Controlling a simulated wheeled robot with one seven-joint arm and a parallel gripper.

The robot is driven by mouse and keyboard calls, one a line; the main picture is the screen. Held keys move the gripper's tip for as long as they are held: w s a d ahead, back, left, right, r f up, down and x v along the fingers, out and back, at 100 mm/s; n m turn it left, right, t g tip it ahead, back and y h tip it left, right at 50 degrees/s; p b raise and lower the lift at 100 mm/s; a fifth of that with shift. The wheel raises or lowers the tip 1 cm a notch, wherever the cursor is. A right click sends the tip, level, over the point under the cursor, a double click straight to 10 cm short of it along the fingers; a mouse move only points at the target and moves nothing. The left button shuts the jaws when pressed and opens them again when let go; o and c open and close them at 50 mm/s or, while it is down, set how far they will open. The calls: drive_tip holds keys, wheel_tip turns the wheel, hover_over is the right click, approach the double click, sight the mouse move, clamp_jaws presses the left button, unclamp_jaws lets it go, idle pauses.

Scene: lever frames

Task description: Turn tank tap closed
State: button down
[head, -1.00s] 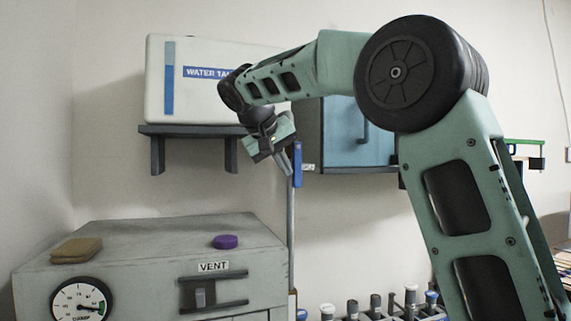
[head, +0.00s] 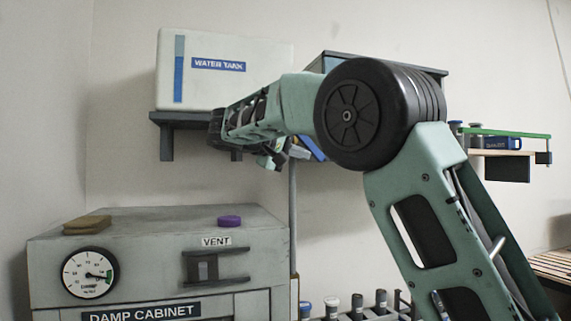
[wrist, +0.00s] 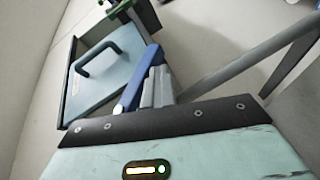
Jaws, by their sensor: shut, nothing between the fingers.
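The tap's blue lever (head: 313,148) shows at the top of a thin vertical pipe (head: 292,215), below and right of the white water tank (head: 270,50). The lever is tilted, its lower end out to the right of the pipe. My gripper (head: 279,159) is just left of the lever, partly hidden by my arm. In the wrist view the shut fingers (wrist: 157,88) lie right alongside the blue lever (wrist: 136,82), with nothing between them. They look close to or against it; contact is unclear. The lever's pivot is hidden.
The tank stands on a dark bracketed shelf (head: 180,118). A wall cabinet with a handle (wrist: 105,65) is beside the lever, mostly behind my arm in the head view. The damp cabinet (head: 150,232) stands below, with a purple disc (head: 230,221) on top.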

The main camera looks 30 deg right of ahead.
sight(314, 145)
drive_tip(key=h+b, duration=0.1)
drive_tip(key=b, duration=0.2)
drive_tip(key=d+n+h+b, duration=0.1)
drive_tip(key=h+b, duration=0.1)
drive_tip(key=b, duration=0.1)
drive_tip(key=d+n+t+h+b, duration=0.1)
drive_tip(key=h+b, duration=0.1)
drive_tip(key=b, duration=0.1)
drive_tip(key=shift+s+d, duration=0.2)
drive_tip(key=shift+s, duration=0.2)
drive_tip(key=h+b, duration=0.1)
drive_tip(key=r+n+b, duration=0.1)
drive_tip(key=b, duration=0.1)
drive_tip(key=shift+s+d+t+h, duration=0.1)
drive_tip(key=shift+d+t+h, duration=0.2)
drive_tip(key=shift+d+h, duration=0.1)
drive_tip(key=shift+d+r+b, duration=0.15)
drive_tip(key=shift+r+b, duration=0.3)
drive_tip(key=shift+b, duration=0.4)
drive_tip(key=shift+d+r, duration=0.1)
